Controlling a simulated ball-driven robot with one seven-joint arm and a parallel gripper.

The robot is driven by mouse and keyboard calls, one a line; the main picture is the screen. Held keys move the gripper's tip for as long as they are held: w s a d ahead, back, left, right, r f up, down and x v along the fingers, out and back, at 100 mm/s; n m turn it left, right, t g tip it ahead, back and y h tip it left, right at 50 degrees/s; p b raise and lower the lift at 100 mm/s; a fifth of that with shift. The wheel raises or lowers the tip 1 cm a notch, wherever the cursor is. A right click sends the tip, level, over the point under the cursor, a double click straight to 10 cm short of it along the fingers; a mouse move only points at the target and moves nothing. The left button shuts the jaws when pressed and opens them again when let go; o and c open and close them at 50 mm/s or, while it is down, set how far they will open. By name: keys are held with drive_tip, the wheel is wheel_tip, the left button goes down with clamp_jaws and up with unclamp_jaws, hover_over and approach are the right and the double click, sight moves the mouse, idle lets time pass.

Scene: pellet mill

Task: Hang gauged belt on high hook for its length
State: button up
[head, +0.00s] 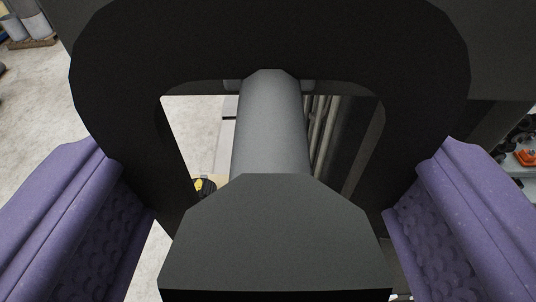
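A black belt loop (270,45) fills the upper middle of the head view, its two sides running down and inward. A grey round hook bar (270,125) shows through the loop's opening, its upper end overlapping the loop's top inner edge. A dark faceted end piece (275,235) sits at the bar's near end, closest to me. My gripper (272,150) has its purple fingers spread wide, one on each side of the loop, with their bumpy inner faces showing. Whether either finger touches the belt's outer edge I cannot tell. The lower part of the loop is hidden.
Pale floor shows at the left, with grey cylinders (22,25) on a wooden pallet at the top left. A small yellow and black item (204,187) shows through the loop. A shelf with an orange item (526,157) is at the right edge.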

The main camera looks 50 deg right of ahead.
drive_tip(key=shift+f, duration=0.1)
drive_tip(key=o, duration=1.4)
drive_tip(key=shift+a, duration=0.1)
